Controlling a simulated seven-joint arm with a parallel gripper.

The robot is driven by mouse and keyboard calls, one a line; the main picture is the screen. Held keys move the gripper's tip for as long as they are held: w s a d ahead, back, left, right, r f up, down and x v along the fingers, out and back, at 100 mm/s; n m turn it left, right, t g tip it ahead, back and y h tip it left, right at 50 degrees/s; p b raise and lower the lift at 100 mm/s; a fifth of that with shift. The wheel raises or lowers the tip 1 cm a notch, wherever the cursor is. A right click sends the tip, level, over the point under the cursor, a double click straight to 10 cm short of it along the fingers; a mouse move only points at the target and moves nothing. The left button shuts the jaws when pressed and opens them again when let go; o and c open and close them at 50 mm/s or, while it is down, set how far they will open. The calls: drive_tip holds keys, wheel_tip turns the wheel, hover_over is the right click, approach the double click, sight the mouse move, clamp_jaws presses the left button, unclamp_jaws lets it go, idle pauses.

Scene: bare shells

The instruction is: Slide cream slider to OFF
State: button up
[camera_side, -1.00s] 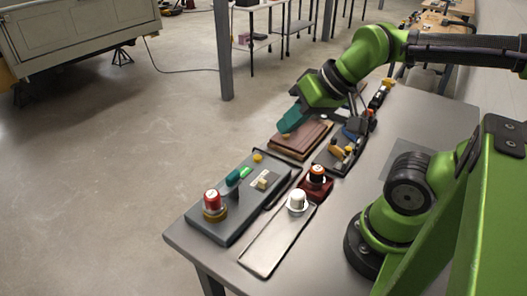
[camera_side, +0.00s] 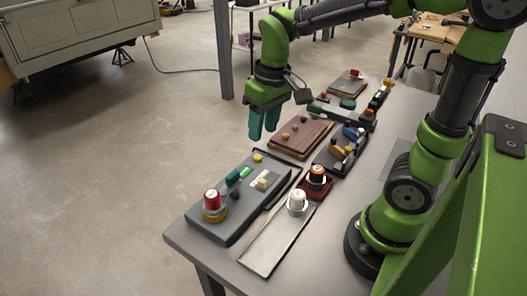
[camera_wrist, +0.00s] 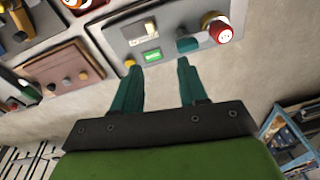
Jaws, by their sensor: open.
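The cream slider (camera_side: 262,183) is a small pale block on the right part of the dark grey panel (camera_side: 222,232). In the wrist view the cream slider (camera_wrist: 150,28) sits near the panel's far side, above a lit green label (camera_wrist: 152,56). The slider's OFF marking is too small to read. My gripper (camera_side: 263,134) is open and empty, pointing down in the air above and behind the panel. In the wrist view my gripper (camera_wrist: 160,66) has its teal fingers spread apart, with the panel's near edge just beyond the tips.
The grey panel also carries a red knob (camera_side: 212,200), a teal knob (camera_side: 233,177) and a yellow button (camera_side: 258,158). The floor left of the table is clear.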

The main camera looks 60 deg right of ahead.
sight(263, 180)
drive_tip(key=shift+n+g+h, duration=0.3)
drive_tip(key=shift+n+g, duration=0.4)
drive_tip(key=f, duration=1.1)
drive_tip(key=w+f, duration=0.1)
drive_tip(key=f, duration=0.4)
drive_tip(key=shift+d+f, duration=0.2)
drive_tip(key=shift+d, duration=0.2)
clamp_jaws()
